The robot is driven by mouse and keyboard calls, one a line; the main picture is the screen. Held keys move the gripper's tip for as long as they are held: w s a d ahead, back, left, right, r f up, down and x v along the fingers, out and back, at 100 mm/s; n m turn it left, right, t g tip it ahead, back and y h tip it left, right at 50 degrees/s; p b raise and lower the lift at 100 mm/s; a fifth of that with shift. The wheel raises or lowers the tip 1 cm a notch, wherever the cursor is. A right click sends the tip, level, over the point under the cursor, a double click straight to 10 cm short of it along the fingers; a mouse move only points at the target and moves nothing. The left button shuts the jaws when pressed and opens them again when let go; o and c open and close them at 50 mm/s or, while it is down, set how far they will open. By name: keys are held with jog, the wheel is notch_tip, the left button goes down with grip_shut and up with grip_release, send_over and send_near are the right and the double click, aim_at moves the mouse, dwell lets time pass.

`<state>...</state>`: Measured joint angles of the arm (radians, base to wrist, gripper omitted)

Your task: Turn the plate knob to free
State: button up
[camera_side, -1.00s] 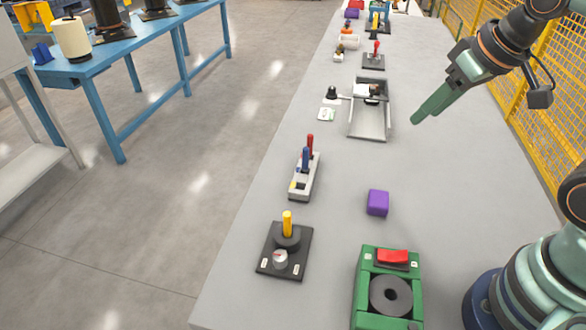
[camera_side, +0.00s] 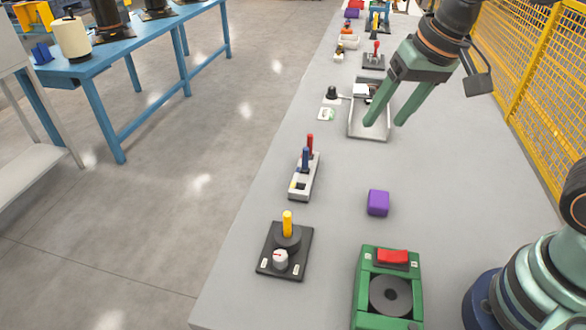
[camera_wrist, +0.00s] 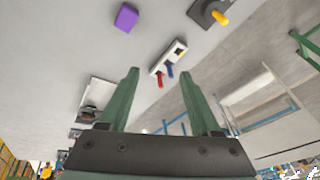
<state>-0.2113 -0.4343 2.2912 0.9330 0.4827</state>
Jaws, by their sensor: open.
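A black plate (camera_side: 304,240) lies near the front left of the grey table in the side view. A small white round knob (camera_side: 280,259) with a red mark sits on it, between two small white labels too small to read. A yellow upright handle (camera_side: 287,224) on a dark round base stands behind the knob. My gripper (camera_side: 386,122) is open and empty, well behind and right of the plate, above the grey tray. In the wrist view the plate (camera_wrist: 203,14) and yellow handle (camera_wrist: 220,17) show at the top; I cannot make out the knob there.
A light block with red and blue levers (camera_side: 303,184) stands behind the plate. A purple cube (camera_side: 378,203) and a green fixture with a red switch (camera_side: 361,284) are to its right. The grey tray (camera_side: 371,129) lies under my gripper. Yellow fencing (camera_side: 540,90) runs along the right.

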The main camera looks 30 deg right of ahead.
jog(key=w+a+f+m+g, duration=0.2)
jog(key=a+f+m, duration=0.1)
jog(key=a, duration=0.7)
jog(key=m+g, duration=0.2)
jog(key=m, duration=0.3)
send_near(280, 255)
jog(key=shift+h, duration=0.3)
jog(key=f, duration=0.8)
jog(key=shift+a+f, duration=0.35)
grip_shut()
